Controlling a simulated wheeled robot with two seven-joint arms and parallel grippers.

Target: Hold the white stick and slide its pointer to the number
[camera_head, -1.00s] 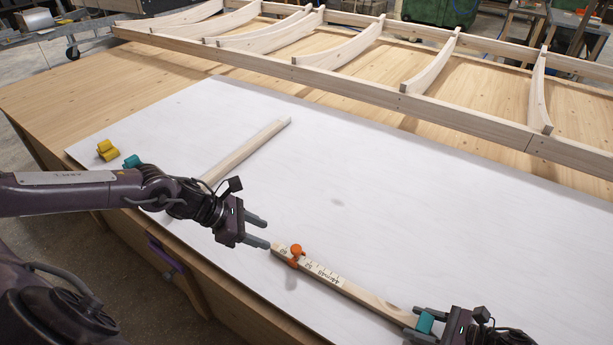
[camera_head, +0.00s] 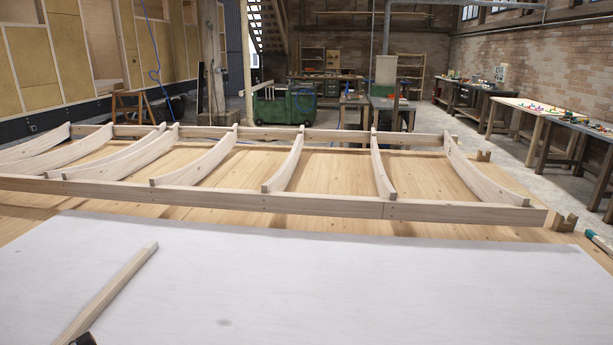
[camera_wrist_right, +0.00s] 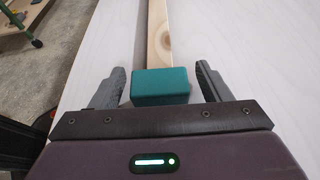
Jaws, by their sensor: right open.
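In the right wrist view, my right gripper (camera_wrist_right: 154,78) is open. Its fingers stand on either side of a teal block (camera_wrist_right: 160,87), with a gap visible on both sides. A pale wooden stick (camera_wrist_right: 159,30) runs away from the block over the white sheet. The stick's orange pointer and number scale are out of view.
A wooden frame with curved ribs (camera_head: 285,162) lies across the back of the wooden table (camera_head: 420,227). A small teal-ended object (camera_head: 598,241) shows at the right edge. Green bin (camera_head: 285,104) and workbenches stand beyond. The sheet's middle is clear.

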